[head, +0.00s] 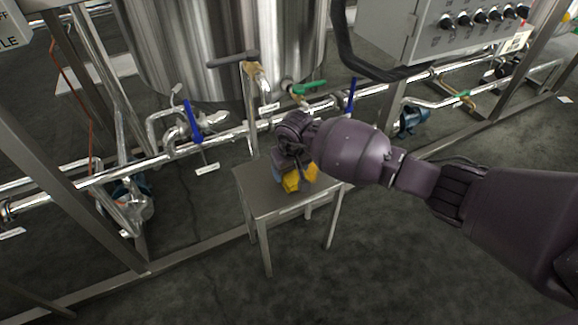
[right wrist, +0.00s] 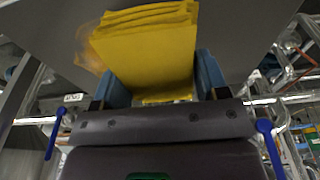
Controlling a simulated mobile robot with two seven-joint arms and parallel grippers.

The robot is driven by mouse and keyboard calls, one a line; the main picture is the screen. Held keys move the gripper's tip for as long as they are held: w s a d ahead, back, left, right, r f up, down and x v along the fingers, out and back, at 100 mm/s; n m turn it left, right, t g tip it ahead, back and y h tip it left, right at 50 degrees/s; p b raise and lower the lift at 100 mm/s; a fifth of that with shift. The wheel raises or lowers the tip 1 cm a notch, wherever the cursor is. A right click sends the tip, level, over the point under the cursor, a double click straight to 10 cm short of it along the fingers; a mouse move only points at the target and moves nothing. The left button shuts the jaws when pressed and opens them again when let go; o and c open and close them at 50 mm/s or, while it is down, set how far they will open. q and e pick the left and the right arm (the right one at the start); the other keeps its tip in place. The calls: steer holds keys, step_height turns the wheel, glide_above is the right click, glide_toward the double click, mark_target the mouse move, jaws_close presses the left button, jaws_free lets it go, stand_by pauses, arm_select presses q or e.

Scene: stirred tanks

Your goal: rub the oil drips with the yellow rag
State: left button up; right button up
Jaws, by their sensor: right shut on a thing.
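The yellow rag (head: 292,184) is a folded, layered cloth at the small metal table (head: 262,198). My right gripper (head: 294,172) is shut on it, pointing down over the tabletop. In the right wrist view the rag (right wrist: 150,45) sits between the two blue-grey fingers, its folds spreading beyond the tips. A thin amber smear (right wrist: 88,55), which looks like oil, shows on the grey tabletop beside the rag. Any other drips are hidden by the gripper and rag. I cannot tell whether the rag touches the top. My left gripper is out of view.
A large steel tank (head: 220,45) stands behind the table. Pipes with blue-handled valves (head: 192,121) and a green-handled valve (head: 308,88) run behind it. A grey control box (head: 430,30) is at upper right. The floor in front of the table is clear.

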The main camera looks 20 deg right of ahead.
steer(key=shift+f+b, duration=0.35)
steer(key=shift+f, duration=0.7)
stand_by(0.9)
steer(key=shift+d, duration=0.15)
steer(key=shift+d+r, duration=0.1)
steer(key=shift+d, duration=1.6)
steer(key=shift+w+d, duration=0.15)
steer(key=shift+d, duration=3.75)
steer(key=shift+a, duration=0.2)
steer(key=shift+s+a+p, duration=0.2)
steer(key=shift+a+p, duration=0.2)
steer(key=shift+a, duration=5.2)
steer(key=shift+w+b, duration=0.45)
steer(key=shift+w, duration=0.65)
steer(key=shift+w+d, duration=0.1)
steer(key=shift+d, duration=2)
